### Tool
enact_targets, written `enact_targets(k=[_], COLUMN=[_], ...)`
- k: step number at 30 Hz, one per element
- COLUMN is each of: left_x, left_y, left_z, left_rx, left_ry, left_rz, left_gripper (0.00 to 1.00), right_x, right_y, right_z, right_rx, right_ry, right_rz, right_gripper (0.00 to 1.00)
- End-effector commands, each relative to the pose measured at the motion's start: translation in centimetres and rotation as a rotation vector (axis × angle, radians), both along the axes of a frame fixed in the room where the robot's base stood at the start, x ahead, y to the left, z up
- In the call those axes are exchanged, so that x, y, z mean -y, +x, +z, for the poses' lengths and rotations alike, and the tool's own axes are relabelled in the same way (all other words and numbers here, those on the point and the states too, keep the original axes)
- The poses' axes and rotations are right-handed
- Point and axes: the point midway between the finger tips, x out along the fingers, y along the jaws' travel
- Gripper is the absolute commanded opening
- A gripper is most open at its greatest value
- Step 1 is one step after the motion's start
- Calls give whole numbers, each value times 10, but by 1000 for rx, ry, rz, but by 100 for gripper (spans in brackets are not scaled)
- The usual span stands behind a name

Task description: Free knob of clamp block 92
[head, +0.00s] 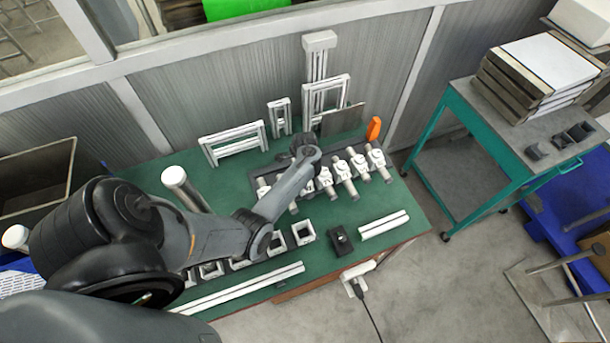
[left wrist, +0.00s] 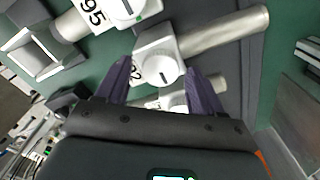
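Clamp block 92 (left wrist: 156,56) is white with a round knob on top and a grey cylindrical bar running out to the right. Its label is partly covered by a finger, and the last digit reads 2. My left gripper (left wrist: 158,68) is open, with one dark finger on each side of this block's near part. I cannot tell whether the fingers touch it. In the head view my left gripper (head: 305,153) is over the row of clamp blocks and hides some of them. My right gripper is not in view.
Block 95 (left wrist: 118,10) stands just beyond, with a green mark by its knob. Another white block (left wrist: 172,102) is partly hidden near the gripper's palm. More clamp blocks (head: 359,163) line the green table, with white square frames (head: 303,232) in front and an orange piece (head: 374,128) at right.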

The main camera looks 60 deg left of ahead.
Motion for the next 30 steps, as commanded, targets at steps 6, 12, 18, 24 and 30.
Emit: enact_targets(k=[6, 12, 18, 24, 30], left_x=[0, 0, 0, 0, 0], left_y=[0, 0, 0, 0, 0], left_z=[0, 0, 1, 3, 4], left_rx=[0, 0, -1, -1, -1], left_ry=[0, 0, -1, -2, -2], left_rz=[0, 1, 26, 116, 274], left_gripper=[33, 13, 13, 13, 13], right_x=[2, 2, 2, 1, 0], right_y=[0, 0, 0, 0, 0], right_z=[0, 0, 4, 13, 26], right_rx=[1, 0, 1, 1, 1], right_ry=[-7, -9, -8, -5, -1], right_rz=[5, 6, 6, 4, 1], right_gripper=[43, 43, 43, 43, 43])
